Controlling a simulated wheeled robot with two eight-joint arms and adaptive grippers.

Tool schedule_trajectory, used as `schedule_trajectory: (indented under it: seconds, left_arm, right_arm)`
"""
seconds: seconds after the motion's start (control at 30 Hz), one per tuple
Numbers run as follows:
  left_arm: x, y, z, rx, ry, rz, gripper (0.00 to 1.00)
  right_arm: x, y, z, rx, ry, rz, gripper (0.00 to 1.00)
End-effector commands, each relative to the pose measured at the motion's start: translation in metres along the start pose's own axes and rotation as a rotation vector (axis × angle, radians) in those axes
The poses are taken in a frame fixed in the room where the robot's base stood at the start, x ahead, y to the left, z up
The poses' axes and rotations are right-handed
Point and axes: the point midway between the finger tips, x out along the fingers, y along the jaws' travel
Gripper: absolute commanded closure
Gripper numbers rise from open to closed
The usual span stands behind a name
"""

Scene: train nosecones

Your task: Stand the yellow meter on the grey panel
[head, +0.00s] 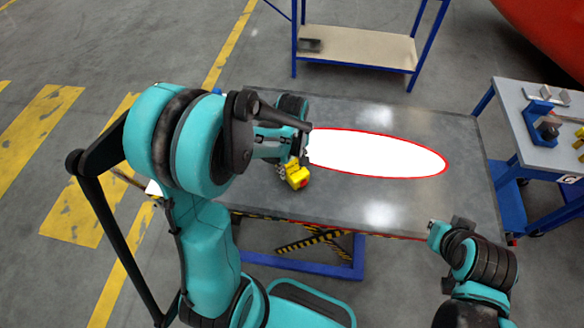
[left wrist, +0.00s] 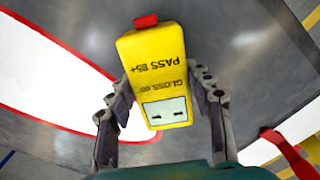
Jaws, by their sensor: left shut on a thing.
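The yellow meter (head: 297,176) is held by my left gripper (head: 291,160) near the left part of the grey panel (head: 345,205). It looks tilted in the head view. In the left wrist view the meter (left wrist: 158,75) sits between both fingers of the left gripper (left wrist: 162,97), with a red part at its far end, dark print and a pale face with two dark slots. I cannot tell whether it touches the panel. The right gripper (head: 436,231) is near the panel's front right edge; its fingers are too small to read.
A white oval (head: 375,153) with a red outline lies on the panel. A blue-framed shelf cart (head: 358,48) stands behind, and a blue cart with small items (head: 540,115) stands at the right. The panel's front right part is clear.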

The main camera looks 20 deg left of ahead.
Motion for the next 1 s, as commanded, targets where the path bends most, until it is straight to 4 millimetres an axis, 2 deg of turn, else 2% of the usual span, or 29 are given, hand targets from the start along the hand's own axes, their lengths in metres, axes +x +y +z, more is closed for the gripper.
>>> schedule_trajectory:
  seconds: [0.03,0.37,0.4,0.47,0.5,0.83,1.0]
  left_arm:
    - [0.005,0.000,0.000,0.000,0.000,0.000,0.93]
    - [0.008,0.000,0.000,0.000,0.000,0.000,0.93]
    - [0.009,0.000,0.000,0.000,0.000,0.000,0.46]
    - [0.008,0.000,0.000,0.000,0.000,0.000,0.31]
    - [0.007,0.000,0.000,0.000,0.000,0.000,0.28]
    - [0.005,0.000,0.000,0.000,0.000,0.000,0.28]
    - [-0.018,0.000,0.000,0.000,0.000,0.000,0.28]
  right_arm:
    - [0.002,0.000,0.001,0.000,0.000,0.000,1.00]
    - [0.004,0.000,0.003,0.000,0.000,0.000,1.00]
    - [0.004,0.000,0.003,0.000,0.000,0.000,1.00]
    - [0.004,0.000,0.003,0.000,0.000,0.000,1.00]
    - [0.003,0.000,0.002,0.000,0.000,0.000,1.00]
    - [0.001,0.000,0.001,0.000,0.000,0.000,1.00]
    - [-0.005,0.000,-0.004,0.000,0.000,0.000,1.00]
